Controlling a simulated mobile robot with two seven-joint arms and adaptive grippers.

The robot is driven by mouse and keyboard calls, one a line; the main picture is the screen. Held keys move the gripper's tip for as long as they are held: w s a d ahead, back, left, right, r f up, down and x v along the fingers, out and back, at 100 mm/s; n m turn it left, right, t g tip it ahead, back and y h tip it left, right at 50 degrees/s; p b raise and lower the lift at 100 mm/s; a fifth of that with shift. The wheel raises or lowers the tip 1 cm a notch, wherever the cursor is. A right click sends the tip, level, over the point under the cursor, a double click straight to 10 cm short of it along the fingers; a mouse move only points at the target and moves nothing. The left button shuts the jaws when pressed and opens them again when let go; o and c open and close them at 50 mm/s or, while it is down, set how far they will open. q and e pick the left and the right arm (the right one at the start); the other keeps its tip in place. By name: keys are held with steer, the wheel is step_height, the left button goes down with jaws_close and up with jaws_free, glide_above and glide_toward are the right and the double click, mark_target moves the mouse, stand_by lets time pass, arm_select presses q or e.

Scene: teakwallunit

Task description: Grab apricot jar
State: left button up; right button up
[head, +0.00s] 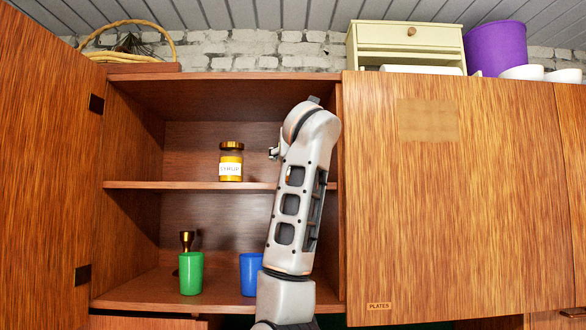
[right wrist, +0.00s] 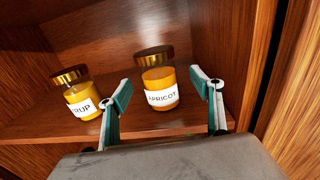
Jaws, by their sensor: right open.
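The apricot jar (right wrist: 158,82) is a glass jar with orange-yellow contents, a brown-gold lid and a white label reading APRICOT. In the right wrist view it stands upright on the shelf, ahead of and between the fingers of my right gripper (right wrist: 163,84). The gripper is open, with one finger to each side; whether a finger touches the jar I cannot tell. In the head view my right arm mostly hides this jar, and only a bit of the gripper (head: 274,152) shows. My left gripper is in neither view.
A similar yellow jar (head: 231,163), label ending in RUP, stands just left on the same shelf (head: 150,185); it also shows in the wrist view (right wrist: 80,96). Below stand a green cup (head: 190,274) and a blue cup (head: 249,274). A closed door (head: 450,200) bounds the right.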

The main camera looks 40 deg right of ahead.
steer(key=p+x, duration=0.1)
steer(key=x, duration=0.3)
steer(key=shift+w+f+p, duration=0.15)
steer(key=shift+w+p, duration=0.15)
steer(key=shift+w+d, duration=0.2)
steer(key=shift+w, duration=0.05)
steer(key=c, duration=1.4)
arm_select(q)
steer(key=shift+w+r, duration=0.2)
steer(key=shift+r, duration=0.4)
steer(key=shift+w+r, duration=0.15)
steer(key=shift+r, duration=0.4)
arm_select(e)
steer(key=shift+c, duration=1)
